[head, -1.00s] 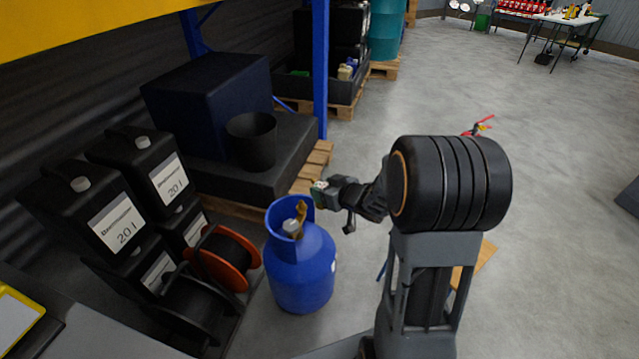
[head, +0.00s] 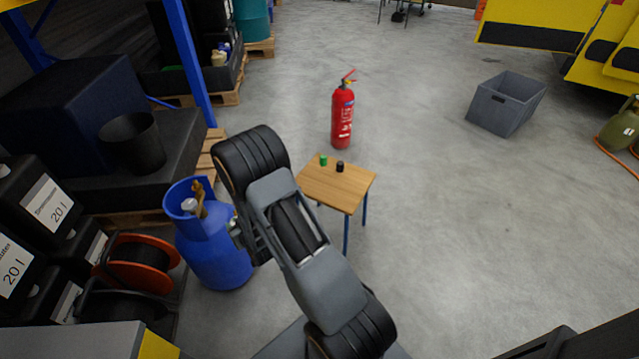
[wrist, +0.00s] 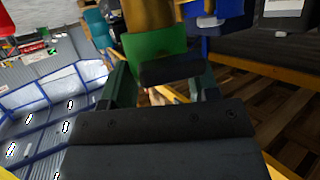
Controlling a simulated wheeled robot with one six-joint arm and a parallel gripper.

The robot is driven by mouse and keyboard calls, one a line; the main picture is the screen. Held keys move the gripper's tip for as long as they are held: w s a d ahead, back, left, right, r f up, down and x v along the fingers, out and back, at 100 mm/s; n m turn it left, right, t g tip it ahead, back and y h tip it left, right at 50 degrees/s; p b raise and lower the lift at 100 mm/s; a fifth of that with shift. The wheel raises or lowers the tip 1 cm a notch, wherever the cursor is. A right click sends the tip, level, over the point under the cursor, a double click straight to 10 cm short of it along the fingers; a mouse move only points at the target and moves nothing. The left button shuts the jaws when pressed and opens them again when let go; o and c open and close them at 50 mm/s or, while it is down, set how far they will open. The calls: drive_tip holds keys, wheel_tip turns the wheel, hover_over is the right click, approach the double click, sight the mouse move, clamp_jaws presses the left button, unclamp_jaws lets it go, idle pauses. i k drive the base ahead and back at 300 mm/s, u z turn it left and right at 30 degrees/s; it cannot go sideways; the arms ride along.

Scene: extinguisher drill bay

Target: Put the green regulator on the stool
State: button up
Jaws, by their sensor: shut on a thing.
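The green regulator (wrist: 153,45) shows in the wrist view as a green body with a brass-coloured part above it. My gripper (wrist: 165,75) is shut on it, with a dark block across its front. In the head view my gripper (head: 236,230) is mostly hidden behind my arm, beside the blue gas bottle, and the regulator cannot be made out there. The stool (head: 349,190) has a square wooden top and blue legs, and stands right of my gripper. A small green piece (head: 323,160) and a small black piece (head: 340,167) stand upright near its back edge.
The blue gas bottle (head: 215,255) with a brass valve stands close left of my arm. A red extinguisher (head: 342,118) stands behind the stool. A grey crate (head: 507,103) is at the back right. The floor right of the stool is clear.

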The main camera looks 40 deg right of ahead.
sight(333, 177)
drive_tip(key=z, duration=0.45)
drive_tip(key=k, duration=0.55)
drive_tip(key=z, duration=0.65)
drive_tip(key=i, duration=0.95)
drive_tip(key=u, duration=0.35)
